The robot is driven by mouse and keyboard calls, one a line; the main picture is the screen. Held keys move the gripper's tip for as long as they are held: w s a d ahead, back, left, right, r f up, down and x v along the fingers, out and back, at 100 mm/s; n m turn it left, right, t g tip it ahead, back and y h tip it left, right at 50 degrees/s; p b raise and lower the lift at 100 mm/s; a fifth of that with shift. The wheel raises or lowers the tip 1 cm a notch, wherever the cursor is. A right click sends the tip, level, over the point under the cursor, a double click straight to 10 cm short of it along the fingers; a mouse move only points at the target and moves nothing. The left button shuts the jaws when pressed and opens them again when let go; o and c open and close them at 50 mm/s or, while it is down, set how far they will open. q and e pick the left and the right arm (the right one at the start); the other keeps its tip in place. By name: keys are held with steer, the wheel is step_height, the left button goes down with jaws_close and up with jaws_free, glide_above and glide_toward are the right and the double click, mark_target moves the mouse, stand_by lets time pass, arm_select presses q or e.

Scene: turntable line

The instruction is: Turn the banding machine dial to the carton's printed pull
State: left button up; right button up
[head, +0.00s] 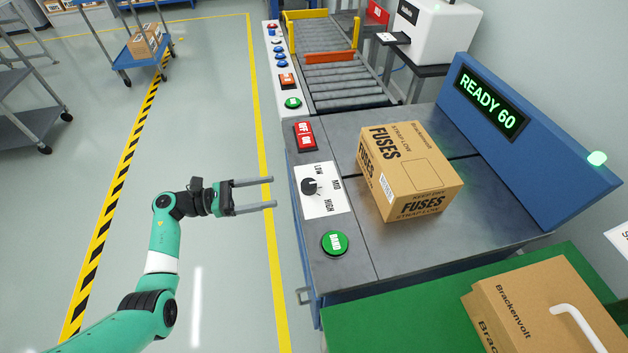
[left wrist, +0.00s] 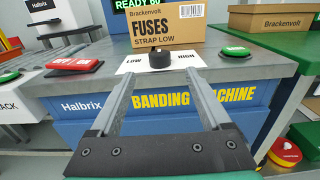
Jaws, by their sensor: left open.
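The cardboard carton (head: 408,170) sits on the banding machine's metal top (head: 470,205). Its print reads FUSES and STRAP LOW, also legible on the carton in the left wrist view (left wrist: 165,30). The black dial (head: 310,186) is on a white plate (head: 325,206) marked LOW, MID and HIGH; I cannot tell surely which mark it points to. My left gripper (head: 272,192) is open and empty, short of the machine's front edge, fingers towards the dial. In the left wrist view the dial (left wrist: 159,62) lies ahead, between and beyond the fingers. My right gripper is not in view.
A red OFF/ON switch (head: 305,136) and a green BAND button (head: 335,243) flank the dial plate. The blue panel's display (head: 490,102) reads READY 60. A Brackenvolt carton (head: 535,305) sits on a green surface at the lower right. A roller conveyor (head: 345,82) stands behind.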

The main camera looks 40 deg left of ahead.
mark_target(309, 183)
arm_select(q)
steer(key=b+x, duration=0.3)
steer(key=x, duration=0.7)
steer(key=shift+w+d, duration=0.2)
steer(key=shift+w, duration=0.05)
steer(key=shift+w+d+r, duration=0.1)
steer(key=shift+w+d, duration=0.15)
steer(key=shift+w, duration=0.1)
jaws_close()
